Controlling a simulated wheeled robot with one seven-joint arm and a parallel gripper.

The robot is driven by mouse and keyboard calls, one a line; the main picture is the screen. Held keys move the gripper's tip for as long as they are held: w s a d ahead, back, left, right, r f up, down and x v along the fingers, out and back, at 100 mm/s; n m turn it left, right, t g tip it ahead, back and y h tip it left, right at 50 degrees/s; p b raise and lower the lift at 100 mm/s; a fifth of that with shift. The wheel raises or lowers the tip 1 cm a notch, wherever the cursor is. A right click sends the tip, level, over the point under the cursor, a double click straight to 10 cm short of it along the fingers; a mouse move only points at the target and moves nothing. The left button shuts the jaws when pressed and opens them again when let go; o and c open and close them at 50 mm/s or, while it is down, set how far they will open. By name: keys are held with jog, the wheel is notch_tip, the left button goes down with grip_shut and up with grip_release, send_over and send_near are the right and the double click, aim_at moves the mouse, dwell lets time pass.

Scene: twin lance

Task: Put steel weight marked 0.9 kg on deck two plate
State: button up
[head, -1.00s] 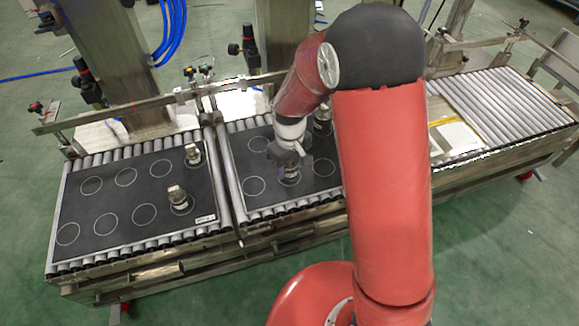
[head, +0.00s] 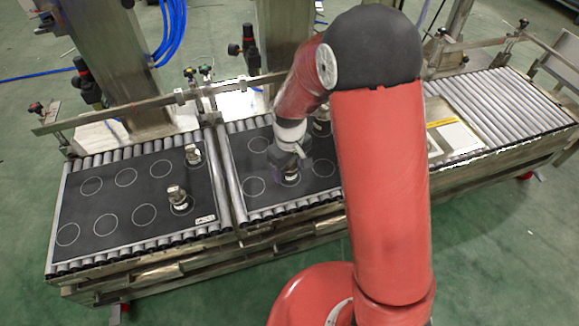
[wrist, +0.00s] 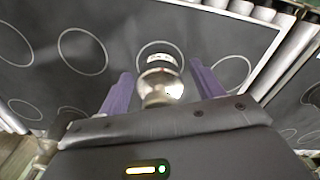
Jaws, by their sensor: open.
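A steel weight (head: 291,178) stands on the right-hand black plate (head: 258,200), at its front. In the wrist view this weight (wrist: 160,84) stands at a ring on the plate, with its label too small to read. My gripper (wrist: 158,82) is open, with one purple finger on each side of the weight and gaps showing on both sides. Another weight (head: 322,126) stands farther back on the same plate, partly hidden by my arm. The left-hand black plate (head: 105,205) bears two more weights, one at the back right (head: 193,155) and one nearer the front (head: 178,197). Which weight is 0.9 kg cannot be read.
Both plates lie on a roller conveyor (head: 500,100) with a metal guide rail (head: 150,105) behind. Several rings on the left-hand plate are empty. A pale tray-like item (head: 450,137) lies right of my arm. Steel columns stand behind the rail.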

notch_tip(320, 180, up, 12)
jog(key=shift+f+p, duration=0.25)
jog(key=shift+p, duration=0.2)
jog(key=shift+s+d+r, duration=0.1)
jog(key=shift+d+r, duration=0.15)
jog(key=shift+r, duration=0.3)
jog(key=s+d+r+m+t, duration=0.2)
jog(key=s+d+r+m, duration=0.2)
jog(key=s, duration=0.6)
jog(key=s+d+r+m+t, duration=0.3)
jog(key=s+d+r, duration=0.6)
jog(key=s, duration=0.1)
jog(key=shift+r+m+t, duration=0.15)
jog(key=shift+m+t, duration=0.15)
jog(key=shift+m, duration=0.1)
jog(key=shift+d, duration=0.1)
